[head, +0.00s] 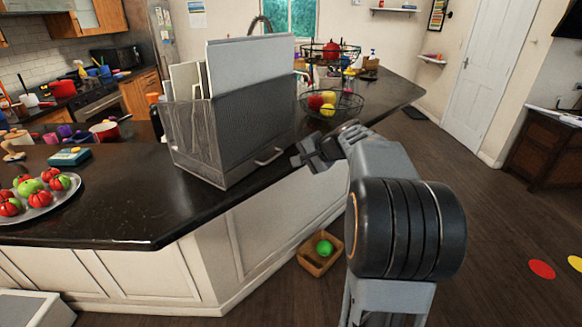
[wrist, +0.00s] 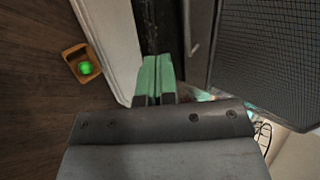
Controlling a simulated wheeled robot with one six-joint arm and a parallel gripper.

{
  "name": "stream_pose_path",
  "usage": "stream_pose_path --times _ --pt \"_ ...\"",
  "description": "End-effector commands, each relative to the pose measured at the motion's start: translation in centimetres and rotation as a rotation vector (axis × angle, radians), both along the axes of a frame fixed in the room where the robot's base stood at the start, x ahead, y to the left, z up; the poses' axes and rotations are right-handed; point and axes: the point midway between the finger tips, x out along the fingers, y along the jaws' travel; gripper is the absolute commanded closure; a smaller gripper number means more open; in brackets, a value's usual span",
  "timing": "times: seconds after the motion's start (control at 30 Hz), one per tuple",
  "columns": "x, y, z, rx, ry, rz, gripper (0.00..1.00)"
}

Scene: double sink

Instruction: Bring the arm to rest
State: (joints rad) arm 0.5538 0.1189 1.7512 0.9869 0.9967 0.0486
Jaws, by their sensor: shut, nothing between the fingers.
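My gripper (head: 311,155) is at the right end of the dark counter, close to the metal handle of a grey file box. In the wrist view my gripper (wrist: 156,76) shows two green fingers pressed side by side with nothing between them. My arm reaches up from the lower right of the head view, bent at the large black joint. The gripper is apart from the box as far as I can see, but the exact gap is hard to tell.
The grey box (head: 225,140) holding upright boards stands on the dark counter (head: 110,215). A tiered wire fruit basket (head: 345,104) stands behind. A plate of tomatoes and apples (head: 62,200) is at left. A small basket (head: 311,265) with a green ball is on the floor. Floor at right is open.

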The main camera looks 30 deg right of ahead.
Motion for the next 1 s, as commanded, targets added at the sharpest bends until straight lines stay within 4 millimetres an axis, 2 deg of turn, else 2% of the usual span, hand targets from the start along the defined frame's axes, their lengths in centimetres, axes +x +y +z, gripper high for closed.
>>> stream_pose_path --times 0.1,0.3,0.63,0.73,0.8,0.87,1.0 --pt "-1.6 -1.3 1.3 -0.003 -0.002 -0.009 1.00" --pt "-3.4 -2.2 2.9 -0.002 -0.001 -0.007 1.00" --pt "-4.2 -2.8 3.3 -0.029 0.006 -0.006 1.00" --pt "-5.3 -3.3 0.3 -0.090 0.082 0.001 1.00" --pt "-7.4 -2.7 -2.6 -0.178 0.169 0.035 1.00" --pt "-9.7 -0.6 -5.0 -0.288 0.246 0.114 1.00" --pt "-15.4 5.3 -9.0 -0.582 0.348 0.382 1.00"
